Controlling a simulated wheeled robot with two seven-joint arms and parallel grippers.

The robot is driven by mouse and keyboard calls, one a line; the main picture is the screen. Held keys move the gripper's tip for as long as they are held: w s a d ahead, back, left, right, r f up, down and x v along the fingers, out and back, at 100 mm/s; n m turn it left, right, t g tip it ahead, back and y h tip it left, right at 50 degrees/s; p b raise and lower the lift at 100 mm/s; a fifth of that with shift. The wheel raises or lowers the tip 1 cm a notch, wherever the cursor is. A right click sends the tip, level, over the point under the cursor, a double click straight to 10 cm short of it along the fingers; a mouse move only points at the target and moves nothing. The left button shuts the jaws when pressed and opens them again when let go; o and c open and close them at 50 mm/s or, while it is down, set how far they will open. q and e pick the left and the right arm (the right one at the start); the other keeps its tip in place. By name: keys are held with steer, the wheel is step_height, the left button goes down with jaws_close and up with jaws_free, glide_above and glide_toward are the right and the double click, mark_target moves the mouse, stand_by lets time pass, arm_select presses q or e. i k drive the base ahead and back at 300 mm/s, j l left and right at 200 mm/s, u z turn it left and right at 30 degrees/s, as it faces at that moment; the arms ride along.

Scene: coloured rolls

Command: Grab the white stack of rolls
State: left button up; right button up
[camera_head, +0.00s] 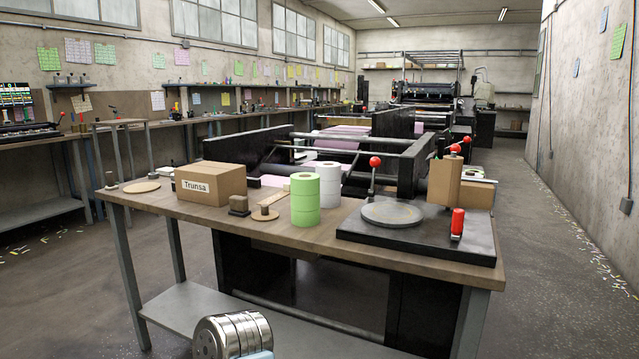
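The white stack of rolls (329,184) stands upright on the wooden workbench (150,200), a little right of the picture's middle. The green stack of rolls (305,200) stands in front of it and to its left, and hides part of its left side. The two stacks look very close together; I cannot tell whether they touch. Neither of my grippers is in view, so I cannot see whether they are open or shut.
A cardboard box marked Trunsa (211,183) is on the left of the bench. A black device with a round grey plate (392,214), red-knobbed lever (375,162) and red handle (458,223) fills the right. A large machine (410,150) stands behind.

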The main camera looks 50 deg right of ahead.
mark_target(329, 173)
steer(key=i+j+z, duration=0.1)
steer(key=i+z, duration=0.35)
steer(key=i+j+z, duration=0.15)
steer(key=z, duration=0.25)
steer(key=i+j+z, duration=0.3)
steer(key=z, duration=0.15)
